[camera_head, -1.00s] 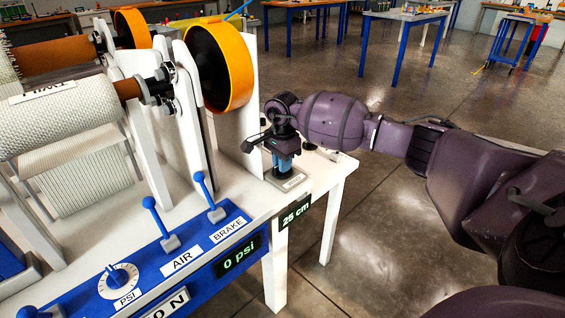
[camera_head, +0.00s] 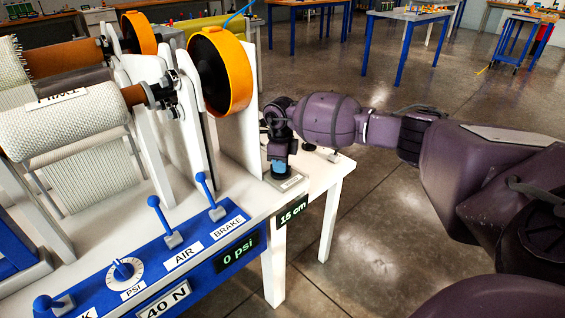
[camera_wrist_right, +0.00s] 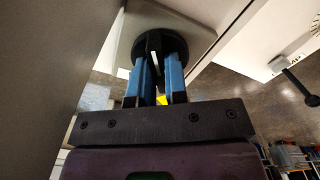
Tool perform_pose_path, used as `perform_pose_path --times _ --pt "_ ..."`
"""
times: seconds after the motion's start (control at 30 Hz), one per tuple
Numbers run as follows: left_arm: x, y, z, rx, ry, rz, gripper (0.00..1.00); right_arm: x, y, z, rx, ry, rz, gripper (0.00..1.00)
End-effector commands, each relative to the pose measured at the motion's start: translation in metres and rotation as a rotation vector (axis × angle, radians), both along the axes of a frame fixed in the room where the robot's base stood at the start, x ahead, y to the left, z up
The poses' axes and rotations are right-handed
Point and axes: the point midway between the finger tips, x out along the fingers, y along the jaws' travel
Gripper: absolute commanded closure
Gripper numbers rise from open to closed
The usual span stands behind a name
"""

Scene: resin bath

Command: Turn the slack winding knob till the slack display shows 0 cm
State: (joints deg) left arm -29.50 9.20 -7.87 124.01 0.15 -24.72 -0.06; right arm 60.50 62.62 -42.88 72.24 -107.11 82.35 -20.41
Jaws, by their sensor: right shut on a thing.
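The slack display (camera_head: 292,212) is a black plate on the front edge of the white table and reads 15 cm. My right gripper (camera_head: 281,168) points down at the table's right corner, over a small labelled base (camera_head: 290,183). In the right wrist view my right gripper's blue fingers (camera_wrist_right: 157,80) are shut on the slack winding knob (camera_wrist_right: 160,43), a dark round piece. The fingers and wrist hide most of the knob in the head view. My left gripper is not in view.
A blue panel (camera_head: 150,272) carries the AIR lever (camera_head: 163,222), the BRAKE lever (camera_head: 210,197), a PSI dial (camera_head: 124,270) and a 0 psi display (camera_head: 240,250). A white upright plate (camera_head: 240,140) stands just left of my right gripper. Open floor lies to the right.

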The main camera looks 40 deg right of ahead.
Motion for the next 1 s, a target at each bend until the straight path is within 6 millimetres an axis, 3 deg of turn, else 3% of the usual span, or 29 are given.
perform_pose_path --times 0.67,1.0 --pt "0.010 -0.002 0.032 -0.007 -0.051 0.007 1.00 0.000 0.000 0.005 0.001 -0.004 -0.644 1.00" --pt "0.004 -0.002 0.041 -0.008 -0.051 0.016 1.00 0.000 0.000 0.005 0.002 -0.004 -0.966 1.00"
